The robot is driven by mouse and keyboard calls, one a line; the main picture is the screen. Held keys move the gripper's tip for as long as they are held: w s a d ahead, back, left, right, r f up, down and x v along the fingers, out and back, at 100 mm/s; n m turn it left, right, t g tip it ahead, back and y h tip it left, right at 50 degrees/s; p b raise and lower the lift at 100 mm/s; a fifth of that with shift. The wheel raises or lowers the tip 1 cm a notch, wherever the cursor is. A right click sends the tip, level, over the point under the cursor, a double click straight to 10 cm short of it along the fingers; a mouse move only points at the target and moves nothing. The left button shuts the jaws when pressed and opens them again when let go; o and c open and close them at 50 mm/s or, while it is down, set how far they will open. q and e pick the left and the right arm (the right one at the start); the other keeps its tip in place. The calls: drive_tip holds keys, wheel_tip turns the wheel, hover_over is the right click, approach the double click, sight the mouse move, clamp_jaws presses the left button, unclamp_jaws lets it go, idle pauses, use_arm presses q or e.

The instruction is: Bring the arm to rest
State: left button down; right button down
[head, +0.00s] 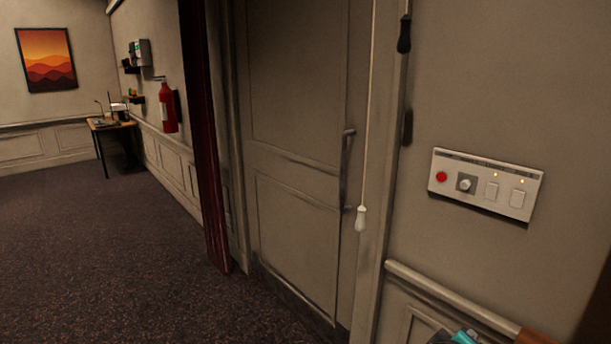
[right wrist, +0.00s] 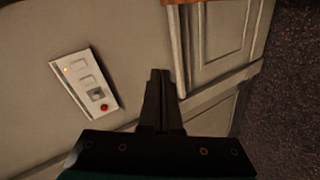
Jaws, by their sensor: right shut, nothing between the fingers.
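My right gripper (right wrist: 159,78) shows in the right wrist view with its dark fingers together and nothing between them. It points toward the wall, apart from the switch panel as far as I can tell. In the head view only a small teal and dark part of my arm shows at the bottom right edge. The white switch panel (head: 486,184) is on the wall at the right, with a red button, a knob and two switches. It also shows in the right wrist view (right wrist: 72,70). My left gripper is in neither view.
A closed door (head: 300,140) with a handle (head: 346,170) stands left of the panel. A pull cord with a white end (head: 360,218) hangs before it. A dark red curtain (head: 205,150), a fire extinguisher (head: 167,108) and a desk (head: 112,124) are further left. Carpet (head: 100,250) is clear.

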drive_tip(key=s+a+f+m+g+y, duration=0.1)
drive_tip(key=s+a+f+g+y, duration=0.2)
drive_tip(key=s, duration=0.5)
drive_tip(key=s+a+f+m+g+y, duration=0.1)
drive_tip(key=s+a+f+y, duration=0.25)
drive_tip(key=s+a, duration=0.4)
drive_tip(key=s+a+f+m+g+y, duration=0.1)
drive_tip(key=s+a+f+y, duration=0.2)
drive_tip(key=s, duration=0.6)
wheel_tip(320, 180, down, 25)
drive_tip(key=s+g+b, duration=0.2)
drive_tip(key=b, duration=0.1)
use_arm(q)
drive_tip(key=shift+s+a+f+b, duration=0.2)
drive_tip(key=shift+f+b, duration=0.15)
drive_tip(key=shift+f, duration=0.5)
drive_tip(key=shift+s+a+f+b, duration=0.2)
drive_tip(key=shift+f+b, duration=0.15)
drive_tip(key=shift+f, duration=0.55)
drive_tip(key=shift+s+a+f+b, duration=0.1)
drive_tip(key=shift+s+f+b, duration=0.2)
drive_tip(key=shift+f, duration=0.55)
use_arm(e)
drive_tip(key=s+d+f+g, duration=0.1)
drive_tip(key=s+d+f, duration=0.2)
drive_tip(key=s+f, duration=1.2)
drive_tip(key=shift+s+f, duration=0.25)
drive_tip(key=shift+f, duration=0.5)
